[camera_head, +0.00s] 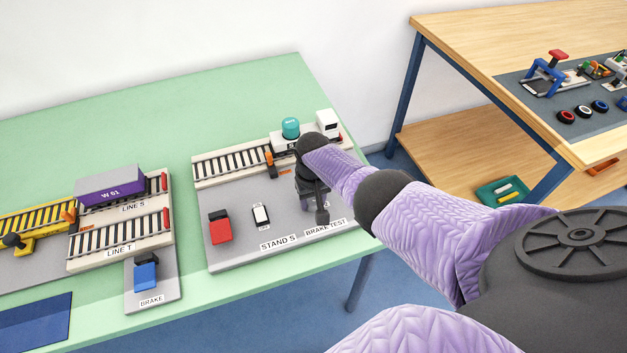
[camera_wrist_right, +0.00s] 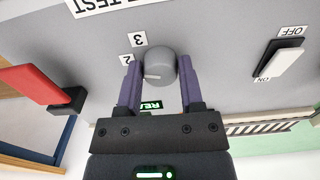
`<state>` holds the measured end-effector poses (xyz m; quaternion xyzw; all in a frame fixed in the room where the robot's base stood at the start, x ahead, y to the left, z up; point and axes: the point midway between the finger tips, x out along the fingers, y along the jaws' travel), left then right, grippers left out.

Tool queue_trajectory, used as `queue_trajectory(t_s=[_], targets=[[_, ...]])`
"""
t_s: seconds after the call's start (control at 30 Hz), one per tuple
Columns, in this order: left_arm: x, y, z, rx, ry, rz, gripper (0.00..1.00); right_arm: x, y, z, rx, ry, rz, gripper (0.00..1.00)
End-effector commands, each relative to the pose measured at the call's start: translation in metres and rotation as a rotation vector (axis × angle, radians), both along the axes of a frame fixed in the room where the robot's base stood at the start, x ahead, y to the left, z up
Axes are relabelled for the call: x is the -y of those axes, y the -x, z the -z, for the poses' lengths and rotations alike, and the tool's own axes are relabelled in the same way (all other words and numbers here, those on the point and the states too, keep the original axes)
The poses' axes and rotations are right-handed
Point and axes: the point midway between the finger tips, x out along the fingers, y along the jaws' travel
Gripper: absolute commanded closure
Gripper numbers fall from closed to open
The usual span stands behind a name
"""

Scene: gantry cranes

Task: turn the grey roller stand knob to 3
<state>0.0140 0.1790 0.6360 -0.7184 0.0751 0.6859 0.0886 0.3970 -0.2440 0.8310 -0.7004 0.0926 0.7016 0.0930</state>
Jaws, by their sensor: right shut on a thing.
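The grey knob (camera_wrist_right: 160,65) is a round cylinder on the grey stand panel (camera_wrist_right: 215,40) in the right wrist view. A small pale mark shows on its lower-left part. Labels 3 (camera_wrist_right: 138,40) and 2 (camera_wrist_right: 127,59) stand to its left; the mark lies lower than both. My right gripper (camera_wrist_right: 160,78) is shut on the knob, one purple finger on each side. In the head view my right gripper (camera_head: 309,200) reaches down onto Stand S (camera_head: 235,254) and hides the knob. My left gripper is not in view.
Beside the knob are a white ON/OFF switch (camera_wrist_right: 283,57) and a red part (camera_wrist_right: 40,84) on a black base. In the head view a red block (camera_head: 220,228) stands at the stand's left. Rails and a teal dome (camera_head: 290,127) lie behind. The green table (camera_head: 130,115) is clear at the back.

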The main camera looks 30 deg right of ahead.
Motion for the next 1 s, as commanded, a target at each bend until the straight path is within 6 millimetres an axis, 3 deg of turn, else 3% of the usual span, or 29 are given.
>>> queue_trajectory(t_s=[0.6,1.0], targets=[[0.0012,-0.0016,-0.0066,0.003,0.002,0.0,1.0,-0.0012,-0.0022,-0.0014,0.004,0.0,0.545,1.0],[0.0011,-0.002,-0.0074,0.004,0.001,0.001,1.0,-0.0011,-0.0032,-0.0016,0.007,0.0,0.735,1.0]])
